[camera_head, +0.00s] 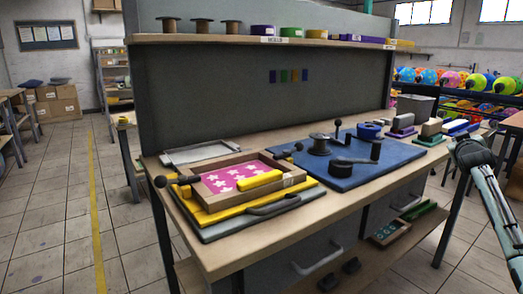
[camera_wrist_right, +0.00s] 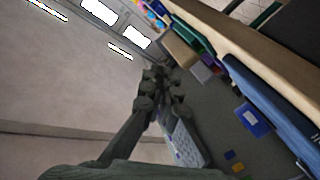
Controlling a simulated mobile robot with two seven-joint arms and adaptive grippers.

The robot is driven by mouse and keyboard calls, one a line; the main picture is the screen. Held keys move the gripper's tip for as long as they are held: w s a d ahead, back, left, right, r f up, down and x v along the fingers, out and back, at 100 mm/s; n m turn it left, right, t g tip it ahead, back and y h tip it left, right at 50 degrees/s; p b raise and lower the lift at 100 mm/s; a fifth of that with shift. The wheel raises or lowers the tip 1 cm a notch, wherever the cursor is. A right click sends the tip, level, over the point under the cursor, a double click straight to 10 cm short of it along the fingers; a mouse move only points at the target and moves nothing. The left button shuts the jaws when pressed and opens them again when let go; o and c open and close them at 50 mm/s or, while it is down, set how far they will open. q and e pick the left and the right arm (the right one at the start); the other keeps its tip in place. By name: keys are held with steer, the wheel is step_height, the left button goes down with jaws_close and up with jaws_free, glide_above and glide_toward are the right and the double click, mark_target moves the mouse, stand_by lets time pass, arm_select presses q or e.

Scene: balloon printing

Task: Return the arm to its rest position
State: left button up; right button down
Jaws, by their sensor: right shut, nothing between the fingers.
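My right arm comes in from the right edge of the head view. Its gripper (camera_head: 470,150) is raised beside the right end of the workbench (camera_head: 262,228), apart from the things on it. The right wrist view shows the same gripper (camera_wrist_right: 157,78) with its dark fingers together and nothing between them. My left arm and gripper are not in view.
A shelf (camera_head: 240,39) runs above. Balloons (camera_head: 452,80) fill racks behind. Tiled floor (camera_head: 60,220) is clear at left.

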steer(key=s+a+f+g+y, duration=0.1)
steer(key=s+a+f+g, duration=0.35)
steer(key=f, duration=1.05)
steer(key=s+a+f+g+y, duration=0.15)
steer(key=s+a+f, duration=0.55)
steer(key=f, duration=0.8)
steer(key=s+a+f+g+y, duration=0.2)
steer(key=s+a+f, duration=0.2)
steer(key=s+f, duration=0.7)
steer(key=s+a+f+g+y, duration=0.1)
steer(key=s+a+f, duration=0.4)
steer(key=s, duration=0.6)
steer(key=s+a+f+n+g+y, duration=0.1)
steer(key=s+a+f+g, duration=0.1)
steer(key=s+a+f, duration=0.4)
steer(key=s+a+f+n+g+y, duration=0.1)
steer(key=s+a+f, duration=0.4)
steer(key=s+f, duration=0.7)
steer(key=s, duration=0.4)
steer(key=shift+a+g, duration=0.25)
steer(key=shift+g, duration=0.15)
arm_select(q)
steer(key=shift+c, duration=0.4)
